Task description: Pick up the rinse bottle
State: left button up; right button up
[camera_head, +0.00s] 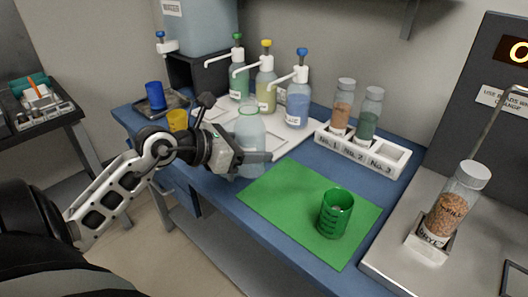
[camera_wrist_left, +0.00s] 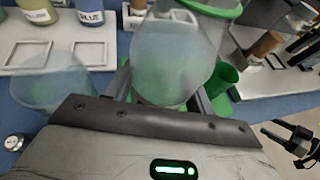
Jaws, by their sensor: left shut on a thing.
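The rinse bottle, a pale translucent bottle (camera_head: 250,127), stands upright at the back-left edge of the green mat in the head view. My left gripper (camera_head: 262,157) is shut around its lower body. In the left wrist view the bottle (camera_wrist_left: 172,62) fills the space between the fingers. The gripper hides part of its lower side, and I cannot tell whether its base touches the table. My right gripper seems to show at the right edge of the left wrist view (camera_wrist_left: 292,140), dark and small, its jaw state unclear.
A green beaker (camera_head: 335,214) stands on the green mat (camera_head: 290,203). Behind are pump bottles (camera_head: 298,108) and a white rack (camera_head: 363,150) with two vials. A translucent vessel (camera_wrist_left: 48,82) is close to the left gripper. A jar (camera_head: 455,200) stands at right.

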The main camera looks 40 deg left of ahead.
pick_arm(q)
jog(key=shift+s+a+r, duration=0.3)
jog(key=shift+s+a, duration=0.1)
jog(key=shift+s, duration=0.15)
jog(key=shift+s+a+r, duration=0.25)
jog(key=shift+s+a, duration=0.15)
jog(key=shift+s, duration=0.1)
jog(key=shift+a+b+v, duration=0.2)
jog(key=shift+v, duration=0.8)
jog(key=shift+a+b+v, duration=0.2)
jog(key=shift+v, duration=0.85)
pick_arm(e)
jog(key=shift+w+a, duration=0.1)
jog(key=shift+a, duration=0.1)
pick_arm(q)
jog(key=shift+w+r, duration=0.15)
